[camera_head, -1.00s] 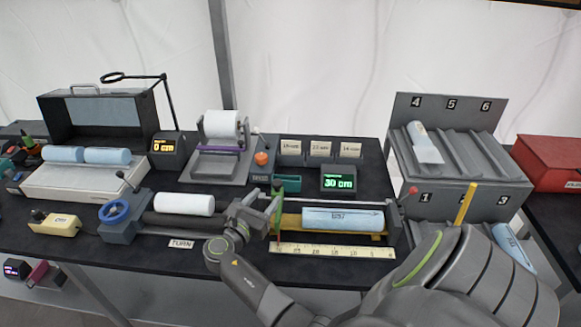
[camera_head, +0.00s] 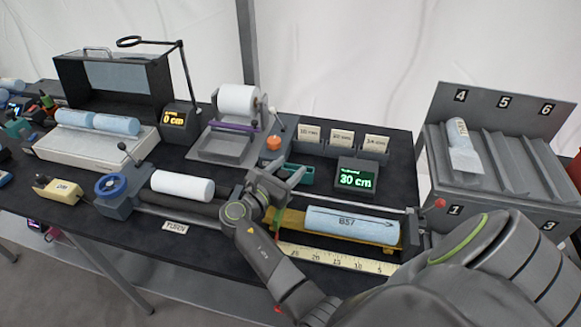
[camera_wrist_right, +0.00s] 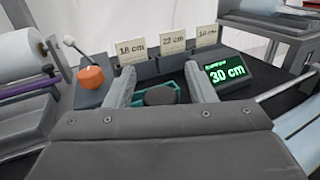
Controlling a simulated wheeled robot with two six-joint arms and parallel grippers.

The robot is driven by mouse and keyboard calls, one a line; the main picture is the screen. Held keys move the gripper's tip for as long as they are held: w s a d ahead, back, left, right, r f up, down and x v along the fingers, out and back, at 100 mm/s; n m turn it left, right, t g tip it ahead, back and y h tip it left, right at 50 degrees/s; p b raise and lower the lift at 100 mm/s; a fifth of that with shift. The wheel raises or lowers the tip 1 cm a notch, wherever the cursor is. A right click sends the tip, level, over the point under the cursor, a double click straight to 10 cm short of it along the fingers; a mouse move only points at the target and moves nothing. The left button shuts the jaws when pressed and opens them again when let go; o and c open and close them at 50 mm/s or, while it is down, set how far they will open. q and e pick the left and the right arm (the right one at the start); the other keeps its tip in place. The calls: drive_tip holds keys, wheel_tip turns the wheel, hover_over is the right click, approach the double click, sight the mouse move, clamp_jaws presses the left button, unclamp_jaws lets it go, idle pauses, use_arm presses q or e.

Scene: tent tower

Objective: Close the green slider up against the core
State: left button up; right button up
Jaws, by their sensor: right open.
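The core is a pale blue roll marked B57 (camera_head: 352,222), lying in a yellow trough (camera_head: 330,237) behind a ruler strip (camera_head: 335,258). The green slider (camera_head: 278,214) stands upright at the trough's left end, mostly hidden behind my right gripper; I cannot tell its exact gap to the core. My right gripper (camera_head: 284,172) is open above the trough's left end, its fingers pointing towards the back of the bench. In the right wrist view its two fingers (camera_wrist_right: 158,88) are apart, with a teal holder beyond them. My left gripper is not in view.
A green display (camera_head: 357,178) reads 30 cm behind the trough. Label cards (camera_head: 341,138) and an orange knob (camera_head: 274,143) stand behind the gripper. A white roll (camera_head: 183,187) lies to the left. A grey numbered rack (camera_head: 490,216) stands at the right.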

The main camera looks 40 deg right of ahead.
drive_tip(key=shift+a, duration=0.1)
drive_tip(key=shift+c, duration=0.9)
clamp_jaws()
drive_tip(key=shift+s+d+r+p, duration=0.1)
drive_tip(key=shift+s+d+p, duration=0.25)
drive_tip(key=shift+p, duration=0.15)
drive_tip(key=s+d+p, duration=0.2)
drive_tip(key=shift+s, duration=0.3)
drive_tip(key=shift+o, duration=0.9)
unclamp_jaws()
drive_tip(key=shift+w+d, duration=0.1)
